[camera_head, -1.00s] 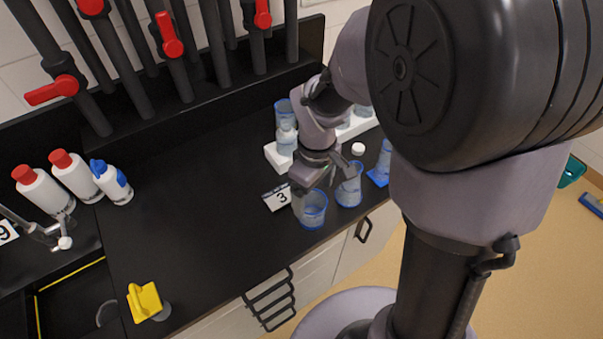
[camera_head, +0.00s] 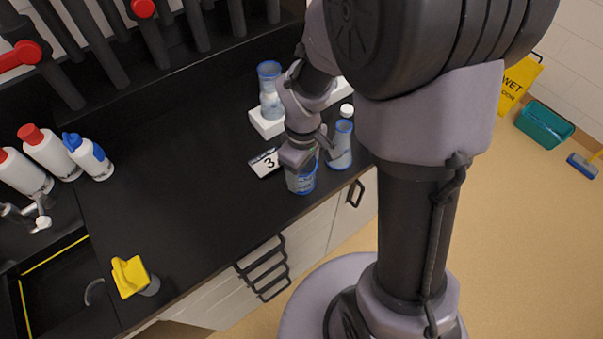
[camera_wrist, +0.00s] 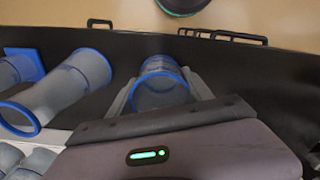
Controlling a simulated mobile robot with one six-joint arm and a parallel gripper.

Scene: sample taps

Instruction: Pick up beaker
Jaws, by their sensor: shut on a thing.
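A clear beaker with a blue rim (camera_head: 302,184) is at the front edge of the black counter, beside the white card marked 3 (camera_head: 265,162). My gripper (camera_head: 307,166) is at this beaker and shut on it. In the wrist view the beaker (camera_wrist: 161,88) sits between my two fingers (camera_wrist: 163,97), its blue rim showing. Part of the beaker is hidden behind the gripper in the head view. I cannot tell whether it is lifted off the counter.
Another blue-rimmed vessel (camera_head: 341,146) stands close to the right; it also shows in the wrist view (camera_wrist: 70,88). A white rack (camera_head: 266,122) holding vessels is behind. Bottles (camera_head: 90,157) and a yellow object (camera_head: 130,277) are at left. The middle counter is clear.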

